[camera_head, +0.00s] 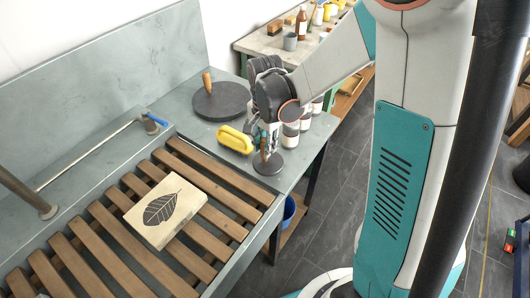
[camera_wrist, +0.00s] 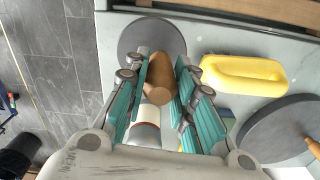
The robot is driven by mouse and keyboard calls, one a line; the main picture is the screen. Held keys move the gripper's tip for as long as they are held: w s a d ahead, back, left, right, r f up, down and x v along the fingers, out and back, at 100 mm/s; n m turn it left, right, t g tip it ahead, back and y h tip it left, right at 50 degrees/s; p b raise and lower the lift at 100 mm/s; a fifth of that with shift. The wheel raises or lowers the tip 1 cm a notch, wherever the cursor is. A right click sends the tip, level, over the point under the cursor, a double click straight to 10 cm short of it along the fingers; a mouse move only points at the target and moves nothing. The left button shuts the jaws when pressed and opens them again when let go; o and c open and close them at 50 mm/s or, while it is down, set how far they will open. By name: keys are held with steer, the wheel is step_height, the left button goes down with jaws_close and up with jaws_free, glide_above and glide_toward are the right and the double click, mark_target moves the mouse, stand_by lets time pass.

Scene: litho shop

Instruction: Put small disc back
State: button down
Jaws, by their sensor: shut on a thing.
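The small dark disc (camera_head: 268,164) is at the front right corner of the grey slab counter, flat side down. Its wooden handle points up into my gripper (camera_head: 266,138). In the wrist view the small disc (camera_wrist: 135,36) shows beyond the fingers, and its brown handle (camera_wrist: 160,78) lies between the teal finger pads. My gripper (camera_wrist: 160,95) is shut on this handle from above. I cannot tell whether the disc touches the counter or hangs just over it. A larger dark disc (camera_head: 221,104) with a wooden handle lies farther back on the counter.
A yellow sponge-like block (camera_head: 234,139) lies just left of the small disc. White containers (camera_head: 290,135) stand behind my gripper. A slatted wooden rack (camera_head: 112,240) holds a pale block with a leaf print (camera_head: 165,212). A blue bucket (camera_head: 289,211) is below the counter.

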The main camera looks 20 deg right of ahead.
steer(key=shift+f+b, duration=0.45)
steer(key=shift+f, duration=1.25)
steer(key=shift+f, duration=0.15)
steer(key=c, duration=1.3)
jaws_free()
steer(key=shift+c, duration=0.2)
step_height(320, 180, up, 13)
steer(key=p, duration=0.4)
steer(key=shift+f, duration=0.15)
steer(key=s+r+n+t, duration=0.3)
steer(key=s+r+n, duration=0.2)
steer(key=s, duration=0.3)
steer(key=s+r+n+t, duration=0.4)
steer(key=s+r+n, duration=0.1)
steer(key=s+n, duration=0.2)
steer(key=shift+s+d+r, duration=0.3)
steer(key=shift+s+d, duration=0.05)
steer(key=shift+s, duration=0.1)
